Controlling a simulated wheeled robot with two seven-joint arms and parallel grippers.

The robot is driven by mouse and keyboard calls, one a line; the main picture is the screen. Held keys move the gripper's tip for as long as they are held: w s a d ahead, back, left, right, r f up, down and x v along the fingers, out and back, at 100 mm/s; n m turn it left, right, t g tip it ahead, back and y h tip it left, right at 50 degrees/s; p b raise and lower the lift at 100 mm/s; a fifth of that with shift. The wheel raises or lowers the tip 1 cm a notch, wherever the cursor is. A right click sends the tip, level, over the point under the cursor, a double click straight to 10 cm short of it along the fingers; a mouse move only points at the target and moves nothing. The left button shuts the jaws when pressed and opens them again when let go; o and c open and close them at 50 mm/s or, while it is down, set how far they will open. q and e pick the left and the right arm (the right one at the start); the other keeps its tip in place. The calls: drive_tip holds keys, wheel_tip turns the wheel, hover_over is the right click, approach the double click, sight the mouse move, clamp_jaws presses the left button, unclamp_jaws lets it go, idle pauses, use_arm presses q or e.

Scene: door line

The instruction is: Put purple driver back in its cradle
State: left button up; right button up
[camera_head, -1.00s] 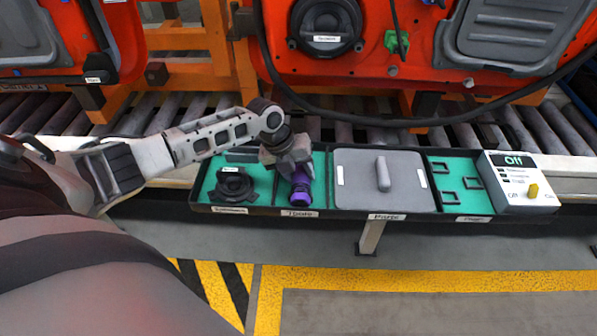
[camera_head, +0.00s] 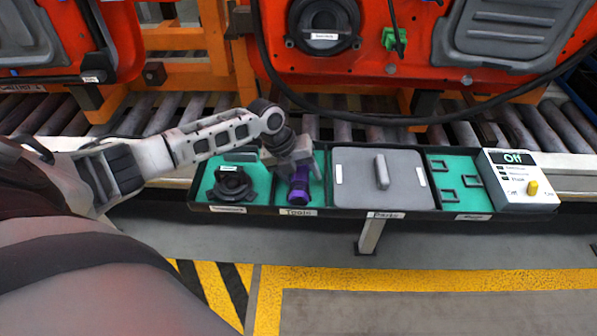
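The purple driver (camera_head: 299,187) is in the green-lined compartment labelled Tools of the long black tray (camera_head: 260,209). Its purple handle points toward the near edge of the tray. My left gripper (camera_head: 294,168) is right over the far end of the driver, pointing down. The gripper covers that end and most of the cradle, so I cannot tell whether the fingers are closed on the driver or apart, or how fully it is seated. My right gripper is not in view.
Left of the driver, a black round part (camera_head: 231,185) lies in its compartment. To the right are a grey lid with a handle (camera_head: 354,190), a green compartment with black frames (camera_head: 459,195) and a switch box reading Off (camera_head: 517,183). Orange-red doors with a hanging black cable (camera_head: 420,121) stand behind the rollers.

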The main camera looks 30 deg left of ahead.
use_arm(q)
drive_tip(key=shift+s+a+f, duration=0.35)
drive_tip(key=shift+a+f, duration=0.05)
drive_tip(key=shift+f, duration=0.1)
drive_tip(key=shift+s+a+r, duration=0.1)
drive_tip(key=shift+a+r, duration=0.1)
drive_tip(key=shift+r, duration=0.1)
drive_tip(key=v, duration=1.6)
drive_tip(key=shift+w+d+r, duration=0.15)
drive_tip(key=shift+w+d, duration=0.25)
drive_tip(key=shift+d, duration=0.05)
